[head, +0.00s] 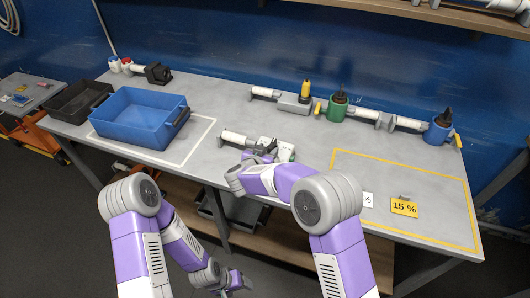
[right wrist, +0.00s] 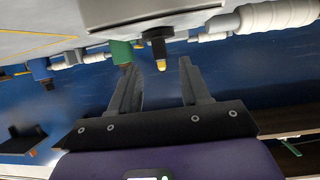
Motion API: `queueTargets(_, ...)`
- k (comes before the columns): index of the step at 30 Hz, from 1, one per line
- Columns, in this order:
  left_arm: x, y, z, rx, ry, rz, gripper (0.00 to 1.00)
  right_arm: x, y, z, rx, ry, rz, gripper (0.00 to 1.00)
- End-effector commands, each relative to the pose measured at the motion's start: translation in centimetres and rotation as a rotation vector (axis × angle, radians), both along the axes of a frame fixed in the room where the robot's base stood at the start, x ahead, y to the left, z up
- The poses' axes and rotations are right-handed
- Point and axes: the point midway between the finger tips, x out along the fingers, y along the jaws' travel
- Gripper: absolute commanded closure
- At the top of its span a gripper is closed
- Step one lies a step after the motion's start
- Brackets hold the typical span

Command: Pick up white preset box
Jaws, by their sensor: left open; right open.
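The white preset box (head: 368,200) lies on the table beside the yellow preset box marked 15 % (head: 404,207). Only its right edge with a "%" sign shows in the head view; my right arm hides the rest. My right gripper (head: 268,152) is over the table's front middle, left of the white box and apart from it. In the right wrist view its two fingers (right wrist: 158,88) are spread with nothing held between them. My left gripper (head: 238,284) is open and low, in front of the table and below its top.
A yellow outline (head: 400,162) surrounds the preset boxes, with bare table behind them. A blue crate (head: 135,118) and a dark crate (head: 78,102) stand at left. A white cylindrical fitting (head: 235,139) lies near my right gripper. Green (head: 338,107) and blue (head: 438,130) containers stand along the back.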

Motion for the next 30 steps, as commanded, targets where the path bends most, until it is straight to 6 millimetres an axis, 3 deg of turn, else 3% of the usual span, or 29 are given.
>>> queueTargets(6,0.0,0.0,-1.1,0.000,-0.001,0.000,0.30,2.5,-0.8,-1.1,0.001,0.000,-0.001,0.53)
queueTargets(14,0.0,0.0,-1.0,0.000,-0.001,0.000,0.30,2.8,-0.9,-1.1,-0.001,0.000,0.000,0.53)
queueTargets(24,0.0,0.0,-1.0,0.000,-0.001,0.000,0.30,2.8,-0.9,-1.1,0.000,0.000,0.000,1.00)
queueTargets(30,0.0,0.0,-1.0,0.000,-0.001,0.000,0.30,2.8,-0.9,-1.1,0.000,0.000,0.000,1.00)
